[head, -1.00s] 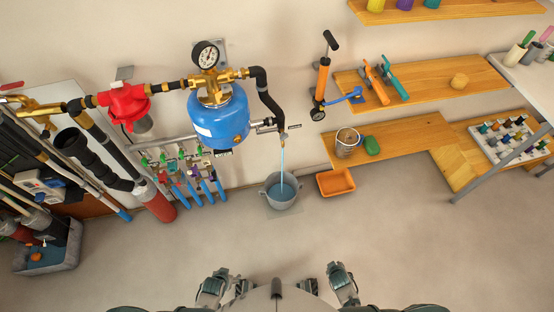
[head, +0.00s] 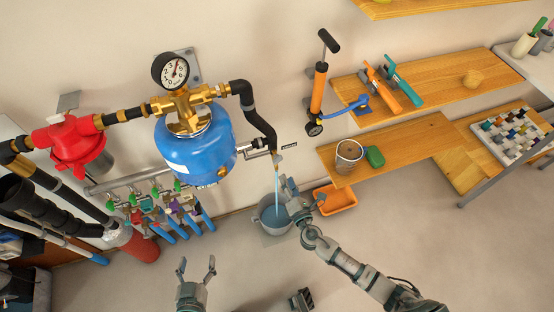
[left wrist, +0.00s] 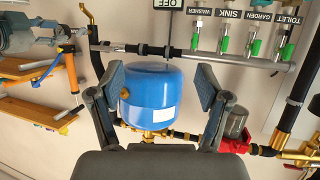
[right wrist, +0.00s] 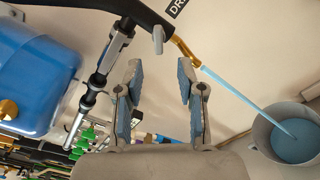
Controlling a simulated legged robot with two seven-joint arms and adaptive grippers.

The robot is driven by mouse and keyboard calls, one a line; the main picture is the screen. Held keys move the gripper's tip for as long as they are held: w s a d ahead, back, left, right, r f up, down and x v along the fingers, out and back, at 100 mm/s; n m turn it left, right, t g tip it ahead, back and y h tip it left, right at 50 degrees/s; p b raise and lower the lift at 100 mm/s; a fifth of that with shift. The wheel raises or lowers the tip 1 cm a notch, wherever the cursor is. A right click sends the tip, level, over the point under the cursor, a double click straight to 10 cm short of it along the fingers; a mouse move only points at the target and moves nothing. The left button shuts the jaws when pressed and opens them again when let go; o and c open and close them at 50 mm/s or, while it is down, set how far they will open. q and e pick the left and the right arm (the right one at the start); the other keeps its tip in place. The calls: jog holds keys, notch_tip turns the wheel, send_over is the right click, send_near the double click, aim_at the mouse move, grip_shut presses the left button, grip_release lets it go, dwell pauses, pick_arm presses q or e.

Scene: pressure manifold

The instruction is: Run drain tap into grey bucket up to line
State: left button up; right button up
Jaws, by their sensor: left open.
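A blue stream of water runs from the brass spout of the drain tap (head: 277,157) into the grey bucket (head: 271,222) on the floor. Blue water stands in the bucket; I cannot make out a fill line. In the right wrist view the spout (right wrist: 186,50) and a short grey handle (right wrist: 158,40) lie beyond the fingertips, and the bucket (right wrist: 264,144) is at the right edge. My right gripper (head: 302,194) is open and empty, overlapping the bucket's right side in the head view. My left gripper (head: 197,268) is open and empty, low and left of the bucket.
A blue tank (head: 195,155) with a pressure gauge (head: 170,71) hangs left of the tap. An orange tray (head: 337,199) sits right of the bucket, below a wooden shelf (head: 400,140).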

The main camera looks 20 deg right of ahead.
aim_at(278, 162)
jog(key=w, duration=0.3)
jog(key=w+b, duration=0.1)
jog(key=w, duration=0.5)
jog(key=shift+w+a+f, duration=0.15)
jog(key=shift+w+a, duration=0.1)
jog(key=shift+a, duration=0.05)
pick_arm(q)
jog(key=r+t, duration=0.1)
jog(key=w+r+t, duration=0.1)
jog(key=r+h, duration=0.1)
jog(key=shift+w+d+r+t, duration=0.25)
jog(key=shift+d+t, duration=0.15)
pick_arm(e)
jog(key=shift+w, duration=0.25)
jog(key=shift+d, duration=0.1)
grip_shut()
